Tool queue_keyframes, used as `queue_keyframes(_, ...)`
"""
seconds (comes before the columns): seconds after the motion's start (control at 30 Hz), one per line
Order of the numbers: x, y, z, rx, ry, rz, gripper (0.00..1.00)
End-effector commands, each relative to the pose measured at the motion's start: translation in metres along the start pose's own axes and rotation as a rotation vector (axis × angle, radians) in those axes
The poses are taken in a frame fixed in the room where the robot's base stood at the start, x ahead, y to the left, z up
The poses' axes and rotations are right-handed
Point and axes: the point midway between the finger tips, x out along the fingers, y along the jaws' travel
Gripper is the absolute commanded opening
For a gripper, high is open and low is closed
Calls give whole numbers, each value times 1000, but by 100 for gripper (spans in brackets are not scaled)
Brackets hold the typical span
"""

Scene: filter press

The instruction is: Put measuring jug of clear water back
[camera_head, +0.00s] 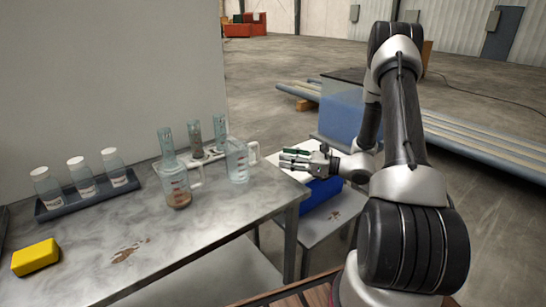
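A clear measuring jug (237,163) stands upright at the right end of the metal table, with its handle towards my gripper. It looks clear and nearly colourless; its water level is hard to make out. A second measuring jug (177,188) with brown matter at its bottom stands in front and to the left. My gripper (283,158) points left, to the right of the clear jug's handle. Its fingers look spread, with nothing visible between them. A gap shows between the fingertips and the handle.
A rack (190,161) with several clear tubes stands behind the jugs. A dark tray (88,202) holds three white-labelled bottles. A yellow sponge-like block (35,257) lies at the left. A lower stand with a blue container (318,197) is under my gripper. The table's front middle is clear except stains.

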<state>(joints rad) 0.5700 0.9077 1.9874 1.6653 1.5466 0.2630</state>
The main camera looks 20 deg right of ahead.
Motion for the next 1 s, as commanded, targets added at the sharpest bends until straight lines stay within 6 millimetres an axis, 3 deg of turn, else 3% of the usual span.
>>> queue_keyframes(0.13, -17, 0, 0, 0, 0, 0, 35)
queue_keyframes(0.27, -18, 12, 13, -39, 23, 52, 35)
queue_keyframes(0.37, -12, 43, 40, -134, 80, 174, 35)
queue_keyframes(0.57, -24, 136, 96, -460, 270, 535, 35)
queue_keyframes(0.7, -56, 189, 120, -732, 410, 770, 35)
queue_keyframes(0.8, -85, 214, 134, -941, 510, 921, 35)
queue_keyframes(1.0, -147, 236, 160, -1396, 711, 1171, 35)
